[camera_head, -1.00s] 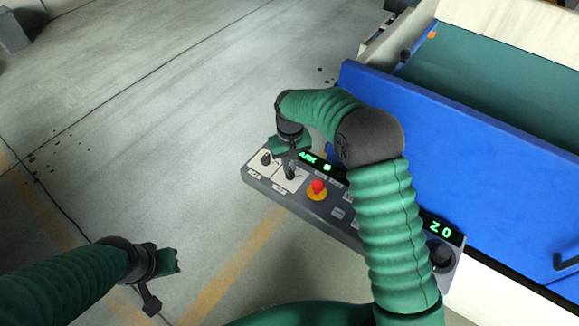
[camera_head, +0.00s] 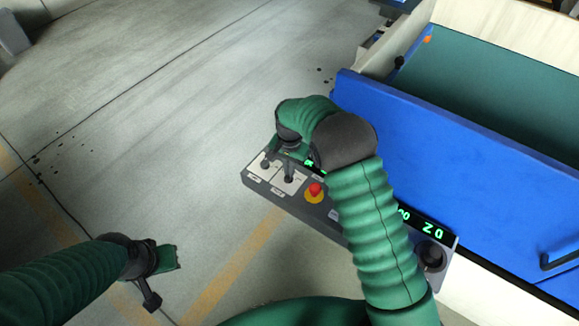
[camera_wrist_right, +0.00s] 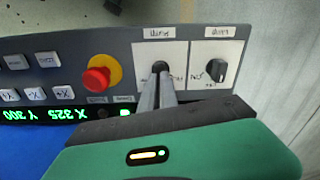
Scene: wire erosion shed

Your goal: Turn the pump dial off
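The grey control panel (camera_head: 335,215) carries two black dials on white plates at its far left end. One dial (camera_head: 265,165) stands free; in the right wrist view this dial (camera_wrist_right: 216,71) has nothing touching it. The other dial (camera_wrist_right: 160,67) is at the fingertips of my right gripper (camera_wrist_right: 162,78); its label is upside down and too blurred to read surely. My right gripper (camera_head: 289,170) reaches down onto this dial, its narrow fingers close together around the knob. My left gripper (camera_head: 160,282) hangs over the floor at lower left, away from the panel, its fingers unclear.
A red emergency button (camera_head: 315,189) on a yellow ring sits right beside the dials. A green display (camera_head: 425,225) and a black knob (camera_head: 432,256) lie along the panel. The blue machine tank (camera_head: 450,165) stands behind. The floor at left is clear.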

